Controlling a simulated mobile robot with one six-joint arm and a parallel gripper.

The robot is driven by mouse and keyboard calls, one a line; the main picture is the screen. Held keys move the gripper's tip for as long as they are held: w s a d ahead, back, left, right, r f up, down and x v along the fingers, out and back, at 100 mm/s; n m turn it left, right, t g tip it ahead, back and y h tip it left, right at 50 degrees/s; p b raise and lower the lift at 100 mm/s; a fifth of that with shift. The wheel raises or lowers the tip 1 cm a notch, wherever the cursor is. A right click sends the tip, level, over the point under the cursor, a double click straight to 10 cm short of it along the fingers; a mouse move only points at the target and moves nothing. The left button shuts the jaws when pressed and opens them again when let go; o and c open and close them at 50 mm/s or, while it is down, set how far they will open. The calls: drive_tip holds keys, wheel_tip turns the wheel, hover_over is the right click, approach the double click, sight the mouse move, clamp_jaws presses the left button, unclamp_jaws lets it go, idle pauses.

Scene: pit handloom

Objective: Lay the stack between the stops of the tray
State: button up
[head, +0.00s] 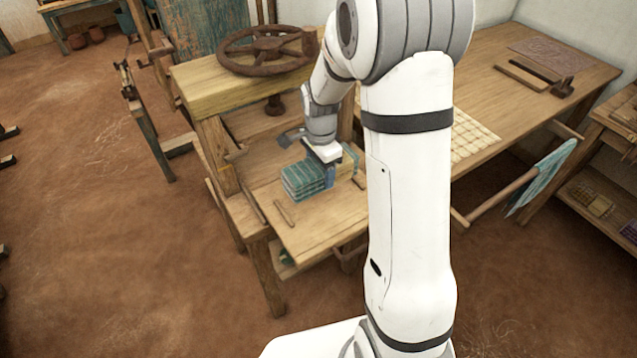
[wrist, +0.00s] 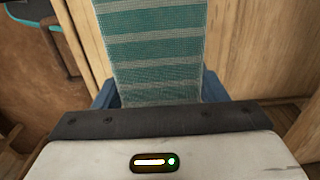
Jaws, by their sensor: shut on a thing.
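The stack (head: 304,181) is folded teal cloth with pale stripes, in several layers. My gripper (head: 328,174) is shut on it from above, at the stack's right end in the head view. In the wrist view the striped cloth (wrist: 150,40) runs up between the blue fingers of my gripper (wrist: 158,92). The tray (head: 322,222) is a pale wooden board under the stack, with thin wooden strips such as the stop (head: 285,212) on it. I cannot tell whether the stack touches the board. My arm hides part of the tray's right side.
A rusty handwheel (head: 268,50) stands on a thick wooden beam (head: 215,85) behind the tray. A long wooden table (head: 490,75) is to the right, with a pale gridded sheet (head: 472,135) on it. Open earthen floor (head: 120,250) lies to the left.

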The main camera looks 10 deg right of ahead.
drive_tip(key=shift+s+f, duration=0.1)
drive_tip(key=shift+f, duration=2.75)
drive_tip(key=shift+f, duration=0.2)
drive_tip(key=o, duration=1.1)
drive_tip(key=shift+r, duration=0.1)
drive_tip(key=shift+c, duration=0.2)
